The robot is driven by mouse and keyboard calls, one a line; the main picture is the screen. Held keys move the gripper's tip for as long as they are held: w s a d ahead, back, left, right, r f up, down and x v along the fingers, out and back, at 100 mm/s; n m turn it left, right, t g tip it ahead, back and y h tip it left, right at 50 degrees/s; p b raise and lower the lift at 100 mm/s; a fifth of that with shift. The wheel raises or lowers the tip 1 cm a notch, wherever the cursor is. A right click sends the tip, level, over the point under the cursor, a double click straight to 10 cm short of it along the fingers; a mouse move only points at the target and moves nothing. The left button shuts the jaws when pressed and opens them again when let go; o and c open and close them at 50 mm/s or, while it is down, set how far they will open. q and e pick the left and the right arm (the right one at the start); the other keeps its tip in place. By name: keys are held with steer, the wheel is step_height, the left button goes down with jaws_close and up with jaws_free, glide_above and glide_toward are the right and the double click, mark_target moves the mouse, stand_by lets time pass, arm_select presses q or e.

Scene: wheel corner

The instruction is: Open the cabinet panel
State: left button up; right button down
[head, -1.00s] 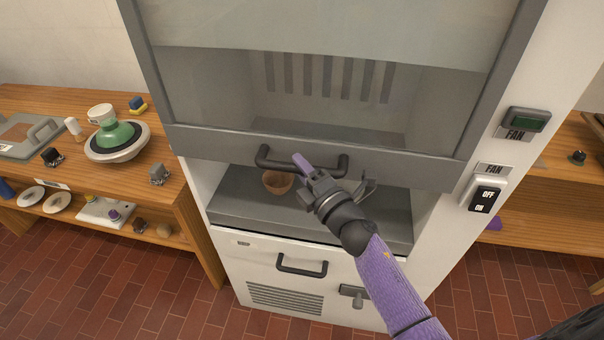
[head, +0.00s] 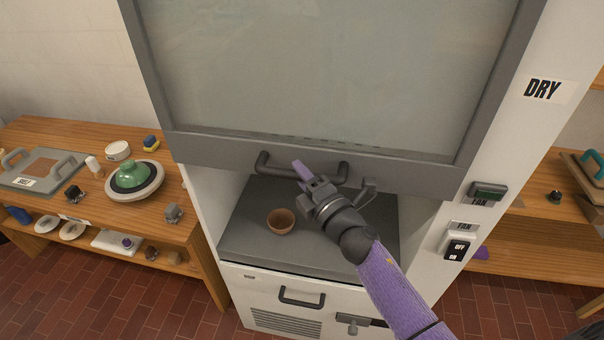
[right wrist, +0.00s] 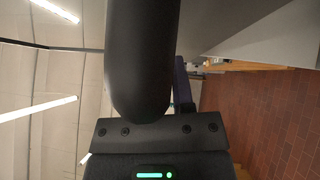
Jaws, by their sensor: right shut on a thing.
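The cabinet panel (head: 330,75) is a grey-framed sliding pane on the front of a white cabinet. A dark bar handle (head: 275,168) runs along its lower rail. The panel is partly raised, with an open gap under it above a grey work surface (head: 245,220). My right gripper (head: 318,183) is shut on the handle near its right part; the grip itself is partly hidden by the gripper. In the right wrist view a thick dark bar (right wrist: 145,60) fills the middle, close to the camera. My left gripper is not in view.
A brown bowl (head: 280,221) sits on the work surface under the gap. A lower drawer handle (head: 302,298) and fan switch (head: 457,248) are on the cabinet. A wooden bench (head: 110,208) with pottery stands left, wooden shelves (head: 530,215) right.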

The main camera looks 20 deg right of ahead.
steer(key=shift+r, duration=0.25)
steer(key=shift+c, duration=2.4)
jaws_free()
steer(key=shift+f, duration=0.15)
steer(key=b+v, duration=0.1)
steer(key=v, duration=0.9)
